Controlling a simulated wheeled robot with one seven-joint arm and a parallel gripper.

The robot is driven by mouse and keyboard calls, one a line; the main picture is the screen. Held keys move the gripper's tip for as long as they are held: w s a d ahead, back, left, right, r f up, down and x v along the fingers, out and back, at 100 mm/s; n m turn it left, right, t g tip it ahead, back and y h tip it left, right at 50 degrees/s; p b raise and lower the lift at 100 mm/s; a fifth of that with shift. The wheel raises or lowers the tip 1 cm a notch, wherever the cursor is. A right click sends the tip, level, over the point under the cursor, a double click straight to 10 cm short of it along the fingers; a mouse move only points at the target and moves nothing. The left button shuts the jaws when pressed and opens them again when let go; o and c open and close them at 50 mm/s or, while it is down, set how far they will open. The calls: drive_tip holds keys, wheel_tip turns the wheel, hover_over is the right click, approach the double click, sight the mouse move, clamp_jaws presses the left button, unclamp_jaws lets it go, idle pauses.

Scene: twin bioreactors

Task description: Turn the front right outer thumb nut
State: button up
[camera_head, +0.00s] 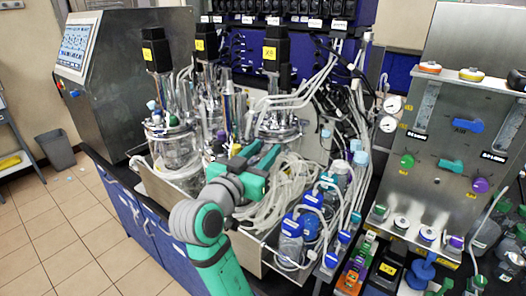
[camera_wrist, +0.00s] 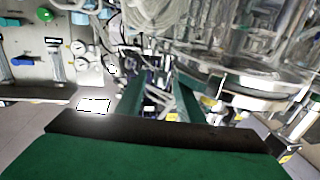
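Two glass bioreactor vessels with metal head plates stand in the head view, the left one (camera_head: 176,148) and the right one (camera_head: 278,122). My gripper (camera_head: 260,153) is in front of the right vessel, just below its head plate. In the wrist view my gripper (camera_wrist: 160,93) has its two green fingers apart, with nothing seen between them. A metal head-plate rim (camera_wrist: 250,84) of a vessel lies just right of the fingers there. I cannot make out the front right outer thumb nut for certain; it is too small or hidden by my arm.
Pale tubing (camera_head: 275,190) hangs in loops right of my gripper. Blue-capped bottles (camera_head: 292,238) stand in front. A metal panel with valves and knobs (camera_head: 440,150) is at the right.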

clamp_jaws()
drive_tip(key=shift+a, duration=0.1)
drive_tip(key=m+g+h, duration=0.1)
drive_tip(key=h, duration=0.1)
drive_tip(key=m+g+h, duration=0.1)
drive_tip(key=m+h, duration=0.1)
drive_tip(key=shift+w+a+g, duration=0.15)
drive_tip(key=shift+g, duration=0.15)
